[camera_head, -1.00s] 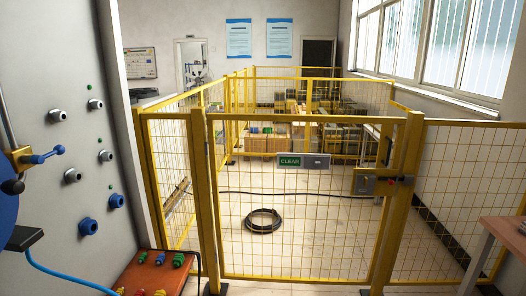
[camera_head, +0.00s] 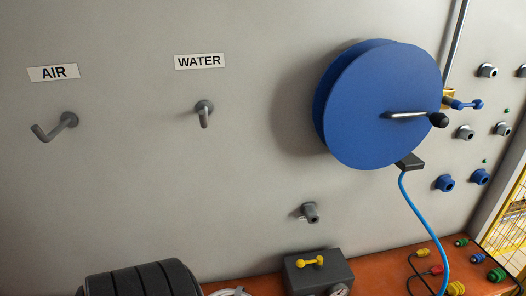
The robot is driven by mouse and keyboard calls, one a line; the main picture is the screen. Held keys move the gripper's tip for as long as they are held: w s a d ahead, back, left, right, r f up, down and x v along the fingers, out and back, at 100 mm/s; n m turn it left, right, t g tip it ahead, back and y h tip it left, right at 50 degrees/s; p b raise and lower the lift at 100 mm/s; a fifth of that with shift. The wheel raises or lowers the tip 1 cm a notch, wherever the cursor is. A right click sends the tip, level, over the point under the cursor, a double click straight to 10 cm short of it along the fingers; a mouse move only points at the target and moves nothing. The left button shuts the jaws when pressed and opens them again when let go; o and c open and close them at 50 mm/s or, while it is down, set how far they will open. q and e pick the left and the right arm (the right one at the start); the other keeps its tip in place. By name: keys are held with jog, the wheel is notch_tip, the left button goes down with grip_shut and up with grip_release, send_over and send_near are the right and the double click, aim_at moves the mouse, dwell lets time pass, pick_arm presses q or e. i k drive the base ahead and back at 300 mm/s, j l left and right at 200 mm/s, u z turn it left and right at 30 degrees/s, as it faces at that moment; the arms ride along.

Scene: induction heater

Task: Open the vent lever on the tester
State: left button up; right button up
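A dark grey box (camera_head: 320,275), which looks like the tester, sits on the orange-brown bench top at the bottom of the head view. A small yellow lever (camera_head: 310,262) lies on its top, roughly sideways in the picture. A round gauge (camera_head: 339,290) shows at its lower front, cut by the frame edge. The box's lower part is out of frame. Neither of my grippers is in view.
A blue hose reel (camera_head: 378,105) with a crank is on the grey wall; its blue hose (camera_head: 418,210) hangs to the bench (camera_head: 400,262). A dark ribbed object (camera_head: 142,279) is at lower left. Colored fittings (camera_head: 456,288) lie right. Hooks carry AIR (camera_head: 53,72) and WATER (camera_head: 200,61) labels.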

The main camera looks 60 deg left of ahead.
aim_at(300, 263)
jog(key=k+u, duration=0.1)
jog(key=u, duration=1.15)
